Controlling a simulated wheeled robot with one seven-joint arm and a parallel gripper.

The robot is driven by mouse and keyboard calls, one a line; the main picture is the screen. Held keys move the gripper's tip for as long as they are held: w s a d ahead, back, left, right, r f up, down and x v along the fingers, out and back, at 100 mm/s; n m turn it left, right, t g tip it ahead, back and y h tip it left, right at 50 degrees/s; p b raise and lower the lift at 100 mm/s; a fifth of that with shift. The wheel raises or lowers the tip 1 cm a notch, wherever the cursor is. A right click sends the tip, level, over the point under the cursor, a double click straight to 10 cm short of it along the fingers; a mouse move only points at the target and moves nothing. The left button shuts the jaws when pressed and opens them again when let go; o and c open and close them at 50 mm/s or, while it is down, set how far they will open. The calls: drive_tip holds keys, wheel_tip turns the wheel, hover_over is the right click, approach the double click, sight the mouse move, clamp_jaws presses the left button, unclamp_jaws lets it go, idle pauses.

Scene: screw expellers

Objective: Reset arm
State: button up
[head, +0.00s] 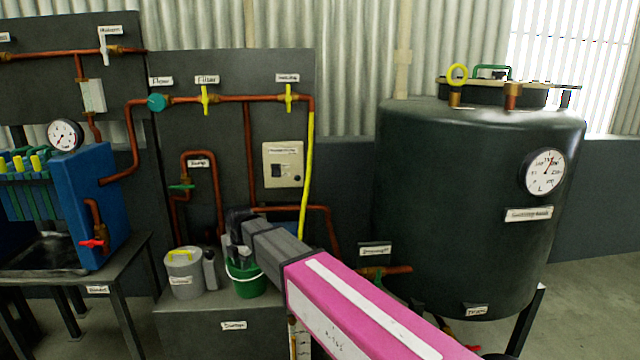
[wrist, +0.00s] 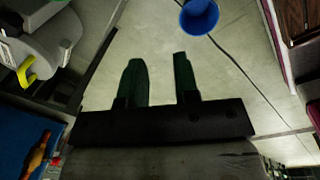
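My arm reaches from the lower right of the head view toward the middle, with a pink link and a grey wrist. My gripper (head: 238,240) is at its far end, in front of the panel and beside the green bucket (head: 246,282) on the low stand; its fingers are hard to make out there. In the wrist view my gripper (wrist: 159,62) shows two dark green fingers standing apart, with only pale floor between them. It is open and holds nothing.
A grey lidded container (head: 183,275) stands left of the green bucket. Copper pipes with yellow valves (head: 204,99) run along the panel behind. A large dark tank (head: 465,200) stands right. A blue cup-like container (wrist: 198,16) shows beyond the fingers in the wrist view.

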drive_tip(key=s+d+f+m, duration=0.3)
drive_tip(key=d+m, duration=0.6)
drive_tip(key=d, duration=0.6)
drive_tip(key=s+d+f+m, duration=0.4)
drive_tip(key=d+m, duration=0.6)
drive_tip(key=d, duration=0.4)
drive_tip(key=s+d+f+m+h, duration=0.1)
drive_tip(key=s+d+f+m, duration=0.3)
drive_tip(key=d+m, duration=0.5)
drive_tip(key=d+f, duration=0.1)
drive_tip(key=d, duration=0.5)
drive_tip(key=shift+d+m+g, duration=0.3)
drive_tip(key=shift+d, duration=0.05)
drive_tip(key=shift+s, duration=0.1)
